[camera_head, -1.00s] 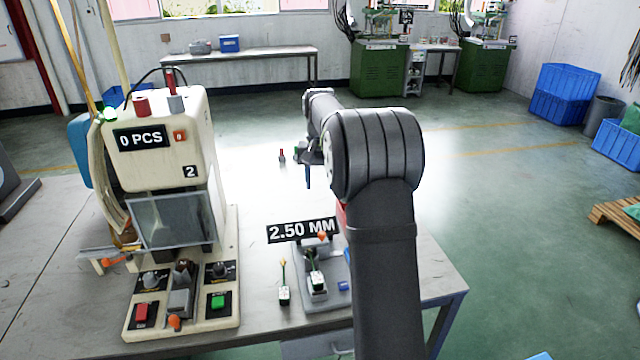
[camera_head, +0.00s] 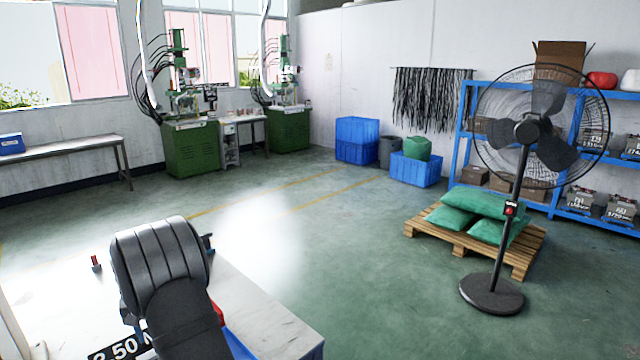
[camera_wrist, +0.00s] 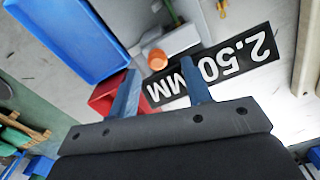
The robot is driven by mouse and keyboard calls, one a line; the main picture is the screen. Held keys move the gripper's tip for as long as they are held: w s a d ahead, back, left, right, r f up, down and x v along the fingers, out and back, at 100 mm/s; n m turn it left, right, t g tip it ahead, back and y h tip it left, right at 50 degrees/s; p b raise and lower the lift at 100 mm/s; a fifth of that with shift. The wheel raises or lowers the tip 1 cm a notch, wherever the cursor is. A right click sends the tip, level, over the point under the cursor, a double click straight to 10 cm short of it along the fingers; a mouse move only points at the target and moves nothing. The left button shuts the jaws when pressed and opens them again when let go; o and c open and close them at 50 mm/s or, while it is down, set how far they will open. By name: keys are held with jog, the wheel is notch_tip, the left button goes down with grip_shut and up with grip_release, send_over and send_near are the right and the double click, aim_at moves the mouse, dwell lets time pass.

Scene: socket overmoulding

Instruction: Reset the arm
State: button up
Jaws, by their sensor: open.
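My gripper (camera_wrist: 160,68) shows in the wrist view with its two blue fingers apart and nothing between them. Behind the fingers is a black label reading 2.50 MM (camera_wrist: 236,58), upside down in that view. In the head view my arm rises at the lower left, over the workbench (camera_head: 265,315), and hides most of the label (camera_head: 118,349).
In the wrist view, a blue tray (camera_wrist: 72,38), a red bin (camera_wrist: 103,99) and an orange knob (camera_wrist: 157,60) lie beyond the fingers. In the head view, a standing fan (camera_head: 512,210), a pallet with green sacks (camera_head: 475,240) and blue shelves (camera_head: 570,150) stand right. Open floor lies between.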

notch_tip(320, 180, down, 3)
jog(key=shift+r, duration=0.1)
jog(key=shift+w+d, duration=0.15)
jog(key=shift+w, duration=0.05)
jog(key=shift+w+d, duration=0.25)
jog(key=shift+w, duration=0.05)
dwell(0.6)
notch_tip(320, 180, up, 17)
jog(key=f, duration=1.7)
jog(key=shift+s+a+f, duration=0.1)
jog(key=shift+s+a, duration=0.15)
jog(key=shift+s, duration=0.1)
jog(key=shift+c, duration=0.5)
